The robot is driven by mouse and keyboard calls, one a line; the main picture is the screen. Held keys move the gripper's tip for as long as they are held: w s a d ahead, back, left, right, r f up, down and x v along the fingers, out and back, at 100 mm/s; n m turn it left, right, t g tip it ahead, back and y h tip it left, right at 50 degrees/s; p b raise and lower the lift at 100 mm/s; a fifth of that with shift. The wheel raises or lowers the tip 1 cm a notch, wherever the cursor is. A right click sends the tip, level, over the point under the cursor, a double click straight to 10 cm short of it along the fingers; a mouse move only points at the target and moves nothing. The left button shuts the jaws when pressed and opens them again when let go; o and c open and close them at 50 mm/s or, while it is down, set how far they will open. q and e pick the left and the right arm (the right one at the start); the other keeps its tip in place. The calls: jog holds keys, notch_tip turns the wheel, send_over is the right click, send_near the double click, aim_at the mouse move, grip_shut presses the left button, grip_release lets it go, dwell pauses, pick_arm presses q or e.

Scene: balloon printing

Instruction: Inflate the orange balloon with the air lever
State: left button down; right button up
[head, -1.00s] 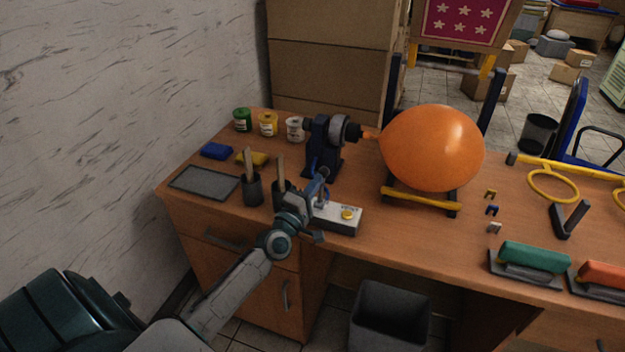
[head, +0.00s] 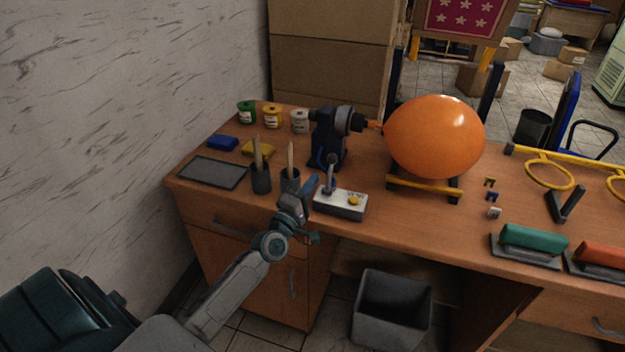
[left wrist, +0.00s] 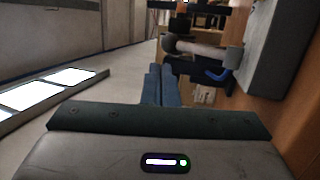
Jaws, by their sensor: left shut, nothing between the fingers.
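The orange balloon (head: 434,137) is large and round, with its neck on the nozzle of a dark blue pump (head: 328,137). The air lever (head: 331,172) stands roughly upright, round knob on top, on a light control box (head: 340,206) with a yellow button (head: 354,200). My left gripper (head: 312,184) is shut and empty, just left of the lever and apart from it in the head view. Its closed fingers (left wrist: 160,75) show in the left wrist view, with the lever (left wrist: 197,48) lying sideways in the picture beyond them. My right gripper is not in view.
Two cups with sticks (head: 261,178) stand left of the lever. Paint cans (head: 272,117) line the back left. A yellow-edged stand (head: 425,187) is below the balloon. Green (head: 533,238) and orange stamps lie at right. A grey bin (head: 392,312) is below the desk.

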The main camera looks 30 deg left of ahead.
pick_arm(q)
jog(key=v, duration=0.7)
jog(key=shift+s+b, duration=0.25)
jog(key=shift+b, duration=0.05)
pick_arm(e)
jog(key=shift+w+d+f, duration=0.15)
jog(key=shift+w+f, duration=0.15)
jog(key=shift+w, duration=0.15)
pick_arm(q)
jog(key=shift+f, duration=0.15)
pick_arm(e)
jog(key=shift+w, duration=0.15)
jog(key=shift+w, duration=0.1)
